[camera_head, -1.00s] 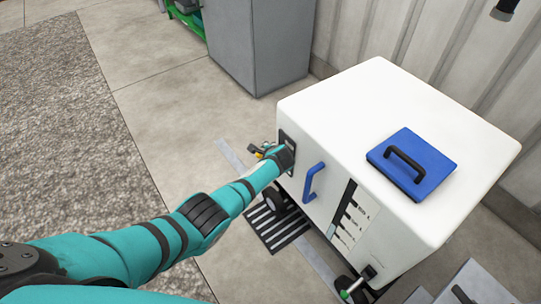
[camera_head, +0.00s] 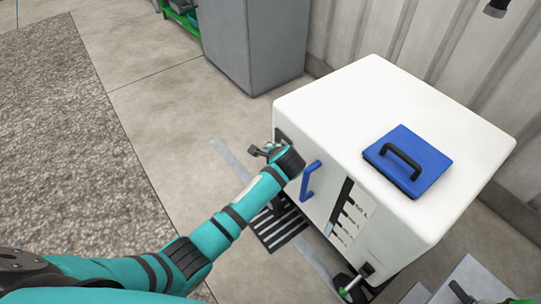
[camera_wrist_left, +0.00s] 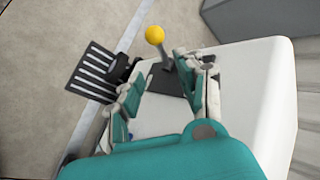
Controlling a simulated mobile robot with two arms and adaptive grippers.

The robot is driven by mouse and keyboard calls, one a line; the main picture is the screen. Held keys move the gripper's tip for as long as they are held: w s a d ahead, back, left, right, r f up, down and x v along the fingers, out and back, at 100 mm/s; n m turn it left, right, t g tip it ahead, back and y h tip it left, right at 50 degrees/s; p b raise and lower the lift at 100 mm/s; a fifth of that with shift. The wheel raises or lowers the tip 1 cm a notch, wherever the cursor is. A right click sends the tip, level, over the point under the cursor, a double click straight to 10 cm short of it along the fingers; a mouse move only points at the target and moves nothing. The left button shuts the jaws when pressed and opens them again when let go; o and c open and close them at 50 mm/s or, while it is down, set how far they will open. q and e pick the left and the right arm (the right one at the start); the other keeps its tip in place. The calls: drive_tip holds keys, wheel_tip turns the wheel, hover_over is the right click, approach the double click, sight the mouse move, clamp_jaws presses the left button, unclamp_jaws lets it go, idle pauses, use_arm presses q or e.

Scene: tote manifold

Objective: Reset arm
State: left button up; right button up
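My left gripper (camera_head: 260,150) is at the upper left side of the white tote-like cabinet, its arm reaching in from the lower left. In the left wrist view my left gripper (camera_wrist_left: 160,75) has its two fingers apart, with nothing held between them. A lever with a yellow knob (camera_wrist_left: 155,35) stands just beyond the fingertips on a dark plate of the cabinet. In the head view the knob is hidden. My right gripper does not show.
The white cabinet (camera_head: 350,100) on wheels carries a blue lid with a black handle (camera_head: 400,150) and a blue side handle (camera_head: 310,180). A slotted dark floor grate (camera_head: 282,226) lies beneath. A grey cabinet (camera_head: 250,45) stands behind. Floor on the left is clear.

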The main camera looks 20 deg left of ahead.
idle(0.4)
use_arm(q)
drive_tip(key=s+a+f+n+g+h, duration=0.25)
drive_tip(key=s+f+n, duration=0.35)
drive_tip(key=s+f, duration=1.1)
drive_tip(key=s+a+f+n+g+p, duration=0.1)
drive_tip(key=s+p, duration=0.4)
drive_tip(key=s, duration=0.7)
drive_tip(key=s+a+f+n+g+h+p, duration=0.1)
drive_tip(key=s+p, duration=0.4)
drive_tip(key=s, duration=0.7)
drive_tip(key=s+a+f+n+g+h+p, duration=0.1)
drive_tip(key=s+a+f+n+g+p, duration=0.1)
drive_tip(key=s, duration=1)
wheel_tip(320, 180, down, 3)
drive_tip(key=a+n+p, duration=0.1)
drive_tip(key=n+p, duration=0.1)
drive_tip(key=p, duration=0.1)
drive_tip(key=shift+a+r+p, duration=0.15)
drive_tip(key=shift+a+p, duration=0.15)
drive_tip(key=shift+p, duration=0.05)
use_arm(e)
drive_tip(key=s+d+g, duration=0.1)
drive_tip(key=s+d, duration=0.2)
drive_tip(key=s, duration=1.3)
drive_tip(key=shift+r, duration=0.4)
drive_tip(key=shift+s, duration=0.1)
